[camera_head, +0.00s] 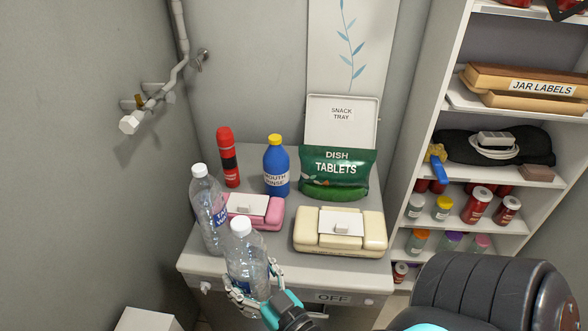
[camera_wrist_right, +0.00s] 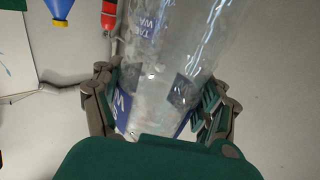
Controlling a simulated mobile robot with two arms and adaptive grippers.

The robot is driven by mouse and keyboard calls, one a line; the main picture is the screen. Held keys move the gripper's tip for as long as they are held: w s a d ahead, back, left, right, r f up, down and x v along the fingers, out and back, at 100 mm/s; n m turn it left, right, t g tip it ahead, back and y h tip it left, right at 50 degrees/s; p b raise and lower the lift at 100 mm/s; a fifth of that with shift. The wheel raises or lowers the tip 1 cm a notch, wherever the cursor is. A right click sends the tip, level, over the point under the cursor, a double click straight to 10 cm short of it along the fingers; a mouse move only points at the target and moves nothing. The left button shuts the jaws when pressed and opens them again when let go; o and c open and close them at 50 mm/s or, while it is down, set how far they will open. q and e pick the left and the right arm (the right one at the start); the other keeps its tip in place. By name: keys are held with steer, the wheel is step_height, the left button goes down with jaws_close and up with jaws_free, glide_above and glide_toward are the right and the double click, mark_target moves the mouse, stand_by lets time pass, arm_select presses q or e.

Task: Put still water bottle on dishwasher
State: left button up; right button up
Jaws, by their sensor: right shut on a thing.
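A clear plastic bottle with a white cap (camera_head: 245,258) is held upright, slightly tilted, in my right gripper (camera_head: 250,292) at the front edge of the white dishwasher top (camera_head: 286,272). In the wrist view the gripper (camera_wrist_right: 158,110) closes around the bottle (camera_wrist_right: 170,85), whose blue label is mostly hidden. Whether its base touches the top cannot be seen. A second clear bottle with a blue label (camera_head: 208,210) stands on the dishwasher at the left, just behind the held one. My left gripper is not in view.
Shelves (camera_head: 470,100) stand right; a pipe (camera_head: 165,95) runs along the left wall.

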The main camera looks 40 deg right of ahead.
arm_select(q)
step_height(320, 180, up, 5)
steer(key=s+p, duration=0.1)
steer(key=p, duration=0.2)
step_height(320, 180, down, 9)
steer(key=b, duration=0.8)
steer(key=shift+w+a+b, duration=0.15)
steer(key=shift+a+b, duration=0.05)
steer(key=shift+b, duration=0.1)
arm_select(e)
steer(key=w+d+f+h, duration=0.1)
steer(key=w+d+f, duration=0.2)
steer(key=w+d, duration=0.9)
steer(key=shift+d+f, duration=0.15)
steer(key=shift+d, duration=0.3)
steer(key=shift+s, duration=0.1)
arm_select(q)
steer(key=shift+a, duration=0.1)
arm_select(e)
steer(key=o, duration=1.3)
steer(key=shift+f, duration=0.3)
steer(key=o, duration=0.4)
steer(key=shift+s, duration=0.1)
steer(key=shift+o, duration=0.2)
